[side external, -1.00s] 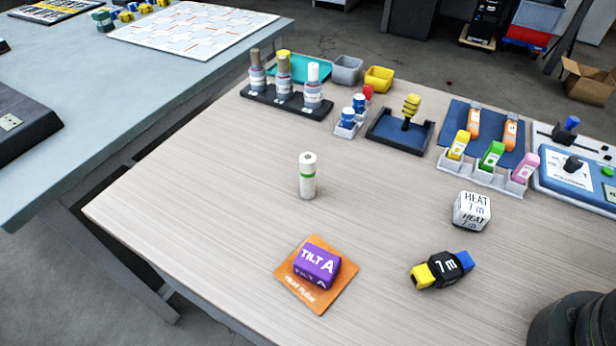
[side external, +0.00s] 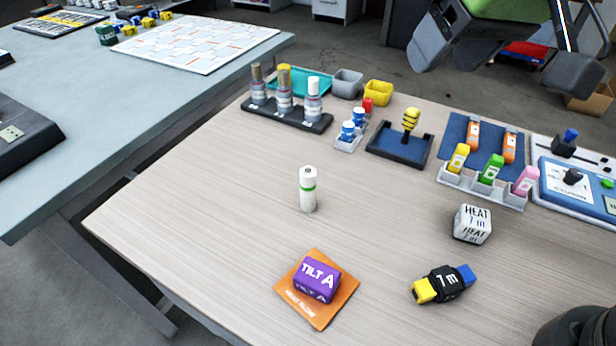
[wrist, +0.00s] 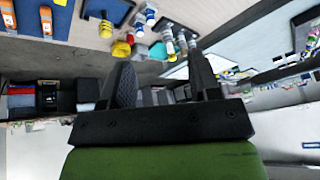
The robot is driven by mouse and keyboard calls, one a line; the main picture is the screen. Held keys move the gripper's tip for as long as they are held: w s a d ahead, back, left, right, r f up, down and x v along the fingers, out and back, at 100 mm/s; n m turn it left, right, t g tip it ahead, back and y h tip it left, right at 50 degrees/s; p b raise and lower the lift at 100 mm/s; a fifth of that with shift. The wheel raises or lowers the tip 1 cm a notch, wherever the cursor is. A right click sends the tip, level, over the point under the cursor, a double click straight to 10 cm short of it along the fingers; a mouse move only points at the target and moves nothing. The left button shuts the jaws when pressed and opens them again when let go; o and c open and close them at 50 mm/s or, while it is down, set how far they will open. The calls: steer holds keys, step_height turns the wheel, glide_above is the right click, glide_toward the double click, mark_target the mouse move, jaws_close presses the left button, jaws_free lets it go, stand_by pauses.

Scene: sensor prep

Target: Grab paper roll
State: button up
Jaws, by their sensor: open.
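The paper roll (side external: 307,189) appears to be the small white cylinder with a green band, standing upright on bare table near the middle of the side view. I cannot make it out in the wrist view. My gripper (side external: 490,50) shows at the top right of the side view, high and well away from the roll, partly cut off by the frame. In the wrist view the two dark fingers of my gripper (wrist: 160,58) are spread apart with nothing held between them.
A purple block (side external: 317,279) sits on an orange mat (side external: 338,300). A white cube (side external: 472,224) and a black, yellow and blue block (side external: 445,284) lie to the right. A bottle rack (side external: 290,112) and several trays stand behind. Table around the roll is clear.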

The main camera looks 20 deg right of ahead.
mark_target(310, 173)
steer(key=w+a+f+n, duration=0.1)
steer(key=a+f, duration=0.3)
steer(key=f, duration=0.1)
steer(key=w+a+f+n, duration=0.1)
steer(key=w+a+f, duration=0.1)
steer(key=a+f, duration=0.2)
steer(key=w+a+f+n, duration=0.1)
steer(key=a+f, duration=0.3)
steer(key=f, duration=0.3)
steer(key=shift+w+a+g, duration=0.25)
steer(key=shift+a+g, duration=0.05)
steer(key=shift+g, duration=0.1)
steer(key=shift+d+x, duration=0.15)
steer(key=shift+x, duration=1.35)
steer(key=shift+d+x, duration=0.1)
steer(key=shift+x, duration=1.35)
steer(key=shift+w, duration=0.1)
steer(key=c, duration=1)
